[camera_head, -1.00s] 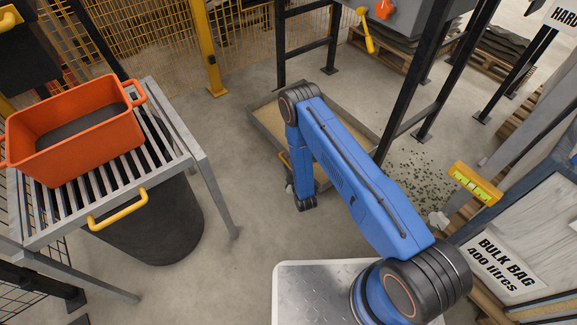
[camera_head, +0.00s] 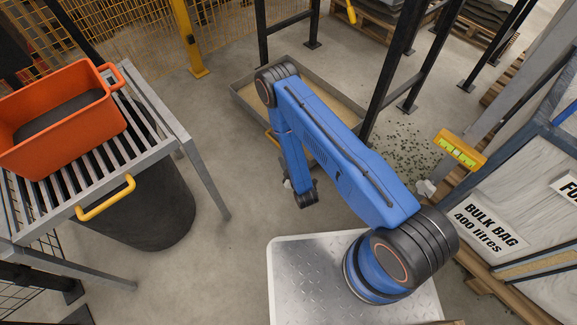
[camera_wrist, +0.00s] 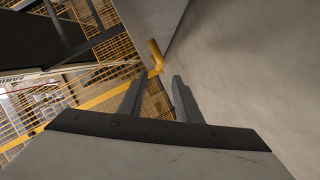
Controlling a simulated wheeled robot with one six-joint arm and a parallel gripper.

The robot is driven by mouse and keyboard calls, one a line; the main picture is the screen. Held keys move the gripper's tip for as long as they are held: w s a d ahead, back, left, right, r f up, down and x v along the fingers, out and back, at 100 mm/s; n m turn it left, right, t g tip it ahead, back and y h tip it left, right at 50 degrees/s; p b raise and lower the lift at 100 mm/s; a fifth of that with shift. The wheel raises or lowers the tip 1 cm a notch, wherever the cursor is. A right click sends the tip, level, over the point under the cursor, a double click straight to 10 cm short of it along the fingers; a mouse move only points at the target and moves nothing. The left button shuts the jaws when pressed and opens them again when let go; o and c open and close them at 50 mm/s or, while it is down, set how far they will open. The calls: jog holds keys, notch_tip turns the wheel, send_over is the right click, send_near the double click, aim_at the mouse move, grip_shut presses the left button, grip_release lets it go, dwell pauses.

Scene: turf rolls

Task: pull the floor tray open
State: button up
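The floor tray (camera_head: 246,107) is a shallow grey, open tray with a sandy bottom. It lies on the floor beyond my blue arm, which hides part of it. A bit of its yellow handle (camera_head: 271,139) shows beside my arm. In the wrist view a yellow bar (camera_wrist: 156,56), seemingly this handle, stands by a grey panel just beyond my fingertips. The bar looks apart from the fingers; the exact distance is hard to tell. In the head view the fingers are not clear.
An orange crate (camera_head: 112,116) sits on a slatted metal stand (camera_head: 176,141) at left, above a black bin (camera_head: 165,205). Black posts (camera_head: 385,75) stand beside the tray, with dark crumbs (camera_head: 408,150) on the floor. A bulk bag (camera_head: 515,205) is at right. Floor left of my arm is clear.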

jog(key=v, duration=0.5)
jog(key=shift+s+d+r, duration=0.1)
jog(key=shift+s+d, duration=0.05)
jog(key=shift+s, duration=0.2)
jog(key=shift+w+r, duration=0.1)
